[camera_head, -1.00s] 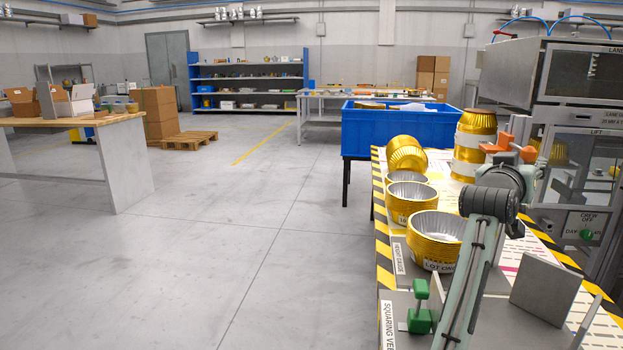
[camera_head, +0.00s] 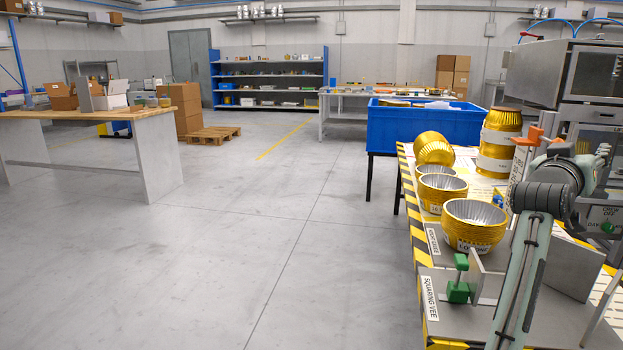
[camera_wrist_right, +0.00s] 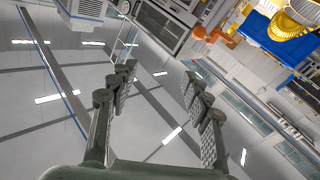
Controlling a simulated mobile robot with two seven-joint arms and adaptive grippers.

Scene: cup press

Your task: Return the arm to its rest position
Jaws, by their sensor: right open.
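My right arm rises from the bottom right of the head view and bends over the work table (camera_head: 440,312). Its right gripper (camera_head: 588,172) is beyond the bend, near the press machine, and partly hidden by my own arm links. In the right wrist view the right gripper (camera_wrist_right: 159,74) is open, its two dark fingers wide apart with nothing between them. My left gripper is not in view.
Stacks of gold foil cups (camera_head: 472,226) stand on the table beside an upright grey plate (camera_head: 556,258) and a green clamp (camera_head: 458,291). The press machine (camera_head: 598,75) is at the right, a blue bin (camera_head: 425,128) behind.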

